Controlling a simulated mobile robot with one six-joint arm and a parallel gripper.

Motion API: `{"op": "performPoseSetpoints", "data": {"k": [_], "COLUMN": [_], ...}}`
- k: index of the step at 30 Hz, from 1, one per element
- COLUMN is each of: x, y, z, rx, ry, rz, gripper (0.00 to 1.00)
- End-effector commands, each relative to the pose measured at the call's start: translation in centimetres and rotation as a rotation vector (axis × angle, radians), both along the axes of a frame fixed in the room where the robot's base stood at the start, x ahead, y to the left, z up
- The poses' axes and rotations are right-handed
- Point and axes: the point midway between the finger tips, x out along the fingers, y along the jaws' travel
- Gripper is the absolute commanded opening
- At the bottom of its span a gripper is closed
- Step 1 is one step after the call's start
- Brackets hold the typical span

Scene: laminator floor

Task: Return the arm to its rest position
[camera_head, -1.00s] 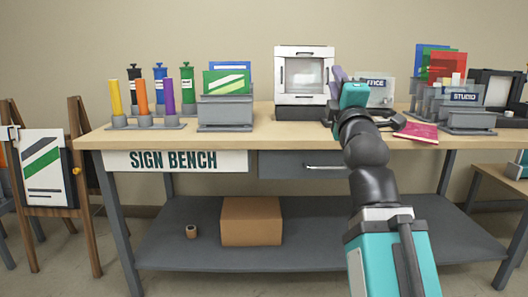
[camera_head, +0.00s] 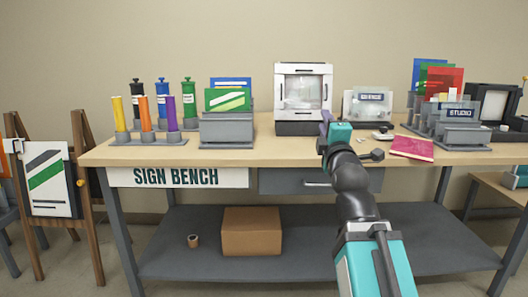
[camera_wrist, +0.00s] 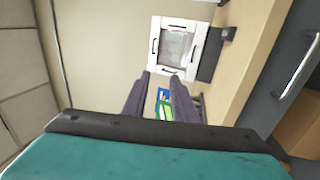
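My gripper (camera_head: 326,119) is in front of the bench's middle, just right of the white machine's lower front in the head view. Its two purple fingers also show in the wrist view (camera_wrist: 160,88), standing apart with nothing held between them. The teal wrist body and black arm links reach up from the lower right of the head view. The arm is bent out over the bench's front edge. The white machine with a window (camera_head: 303,92) stands upright on the bench and shows sideways in the wrist view (camera_wrist: 178,46).
The wooden bench (camera_head: 270,154) has a drawer (camera_head: 280,181) and a lower shelf with a cardboard box (camera_head: 251,232). Coloured tubes (camera_head: 163,106), a grey sign holder (camera_head: 227,130), a red booklet (camera_head: 412,147) and stands with coloured sheets (camera_head: 462,136) are on top. An easel (camera_head: 48,178) stands left.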

Motion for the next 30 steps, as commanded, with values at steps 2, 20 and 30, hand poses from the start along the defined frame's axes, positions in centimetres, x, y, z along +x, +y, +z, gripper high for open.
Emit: {"op": "performPoseSetpoints", "data": {"k": [2, 20, 30], "x": [1.2, 6.1, 6.2], "y": [0.0, 0.2, 0.3], "z": [-1.1, -14.7, -23.6], "rx": [0.001, 0.008, 0.054], "ry": [0.039, 0.334, 0.531], "rz": [0.001, 0.004, 0.004], "gripper": [0.26, 0.26, 0.26]}}
